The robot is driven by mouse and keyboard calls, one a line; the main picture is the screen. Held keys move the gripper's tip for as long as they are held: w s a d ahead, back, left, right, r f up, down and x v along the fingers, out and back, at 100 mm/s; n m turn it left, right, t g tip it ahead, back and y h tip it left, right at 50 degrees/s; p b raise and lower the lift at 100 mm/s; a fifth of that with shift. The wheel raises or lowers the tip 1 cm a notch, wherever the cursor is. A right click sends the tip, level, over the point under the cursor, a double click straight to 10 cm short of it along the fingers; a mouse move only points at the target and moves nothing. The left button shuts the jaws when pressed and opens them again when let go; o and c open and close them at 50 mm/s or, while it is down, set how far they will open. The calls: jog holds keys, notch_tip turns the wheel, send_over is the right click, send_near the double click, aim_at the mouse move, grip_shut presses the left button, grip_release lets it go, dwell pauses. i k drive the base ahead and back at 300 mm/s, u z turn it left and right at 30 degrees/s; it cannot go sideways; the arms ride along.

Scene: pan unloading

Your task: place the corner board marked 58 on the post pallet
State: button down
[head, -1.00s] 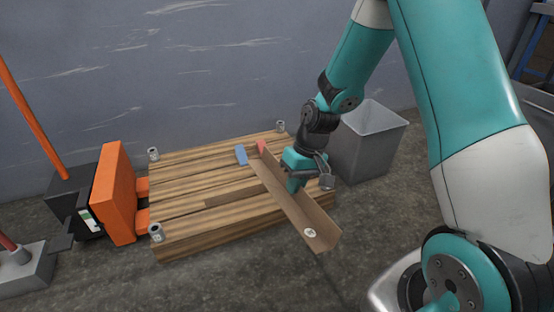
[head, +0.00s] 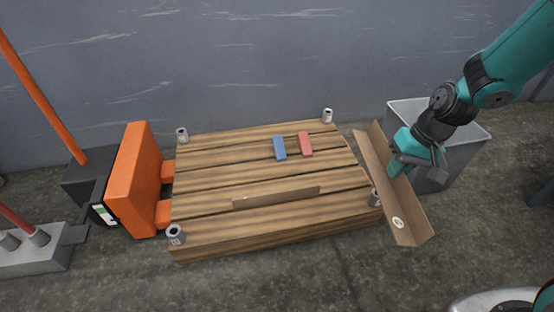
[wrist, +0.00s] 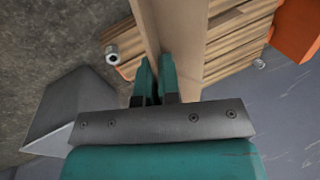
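A long brown cardboard corner board (head: 392,192) is held in my gripper (head: 398,165), tilted, at the right edge of the pallet. A round white label (head: 398,222) sits near its near end; its number is too small to read. In the wrist view the fingers (wrist: 155,78) are closed on one side of the board (wrist: 178,40). The wooden post pallet (head: 220,180) has short grey posts at its corners: back left (head: 183,134), back right (head: 328,116), front left (head: 176,234) and front right (head: 375,199), partly behind the board.
A blue block (head: 279,148), a red block (head: 306,144) and a brown strip (head: 275,198) lie on the pallet. A grey bin (head: 455,165) stands right, behind my gripper. An orange pallet lifter (head: 140,180) is at the left.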

aim_at(269, 172)
jog(key=u, duration=0.55)
jog(key=i, duration=0.85)
jog(key=u, duration=0.85)
